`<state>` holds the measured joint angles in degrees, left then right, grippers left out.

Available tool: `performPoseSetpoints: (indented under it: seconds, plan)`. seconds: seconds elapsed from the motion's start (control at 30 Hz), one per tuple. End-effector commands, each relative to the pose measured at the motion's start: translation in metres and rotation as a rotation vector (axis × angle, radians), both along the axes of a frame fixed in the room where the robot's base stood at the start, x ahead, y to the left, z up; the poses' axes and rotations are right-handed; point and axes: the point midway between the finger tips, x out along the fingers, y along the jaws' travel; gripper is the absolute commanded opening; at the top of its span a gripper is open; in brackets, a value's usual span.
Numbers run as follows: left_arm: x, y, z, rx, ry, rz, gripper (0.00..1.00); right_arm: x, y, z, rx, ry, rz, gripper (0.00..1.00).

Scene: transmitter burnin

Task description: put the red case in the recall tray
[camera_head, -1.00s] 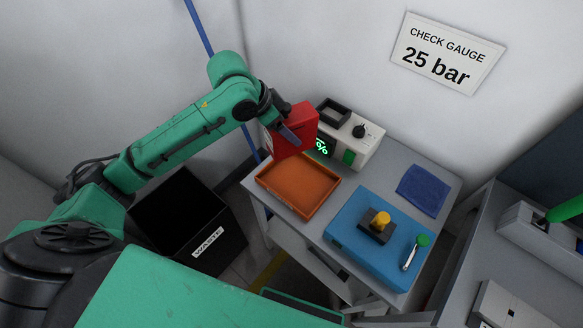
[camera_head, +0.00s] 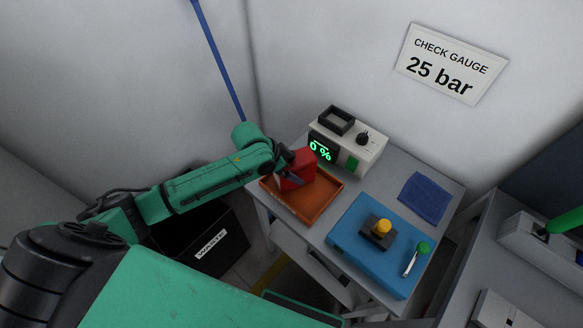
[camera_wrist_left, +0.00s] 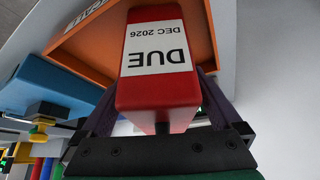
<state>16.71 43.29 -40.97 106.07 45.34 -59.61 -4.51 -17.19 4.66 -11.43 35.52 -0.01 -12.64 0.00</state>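The red case (camera_head: 296,170) is in my left gripper (camera_head: 291,178), over the orange recall tray (camera_head: 325,203) on the grey table. In the left wrist view the red case (camera_wrist_left: 157,92) sits between the two fingers of my left gripper (camera_wrist_left: 158,118) and shows a white label reading DUE DEC 2026. The tray (camera_wrist_left: 85,38) is behind it there. Whether the case touches the tray floor I cannot tell. My right gripper is not in view.
A white device (camera_head: 347,146) with a green 0 % display stands behind the tray. A blue case (camera_head: 350,237) with a yellow knob (camera_head: 382,226) lies to the right, near a blue cloth (camera_head: 424,197). A black waste bin (camera_head: 205,240) stands left of the table.

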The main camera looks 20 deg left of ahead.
Motion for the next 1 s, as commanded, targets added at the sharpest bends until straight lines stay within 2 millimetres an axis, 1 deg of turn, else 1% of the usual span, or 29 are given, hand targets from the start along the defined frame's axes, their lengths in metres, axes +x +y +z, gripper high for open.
performPoseSetpoints:
  seconds: [0.27,0.37,0.47,0.6,0.8,0.9,1.0]
  plan:
    - [0.0,0.0,0.002,0.0,0.0,0.0,1.0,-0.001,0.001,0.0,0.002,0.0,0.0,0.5]
    - [-0.003,0.004,0.01,-0.002,-0.001,0.001,1.0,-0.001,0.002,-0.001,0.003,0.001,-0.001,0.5]
    - [-0.01,0.01,0.025,0.002,-0.002,0.0,1.0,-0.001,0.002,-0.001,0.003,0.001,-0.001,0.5]
    - [-0.021,0.022,0.053,0.003,-0.003,-0.001,1.0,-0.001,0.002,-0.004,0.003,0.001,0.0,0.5]
    - [-0.036,0.037,0.089,0.002,0.0,0.001,1.0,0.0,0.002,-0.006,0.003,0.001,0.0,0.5]
    - [-0.041,0.04,0.101,0.001,-0.001,0.0,1.0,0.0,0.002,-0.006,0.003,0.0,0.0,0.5]
    - [-0.043,0.042,0.105,0.0,0.002,0.0,1.0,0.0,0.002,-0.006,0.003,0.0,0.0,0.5]
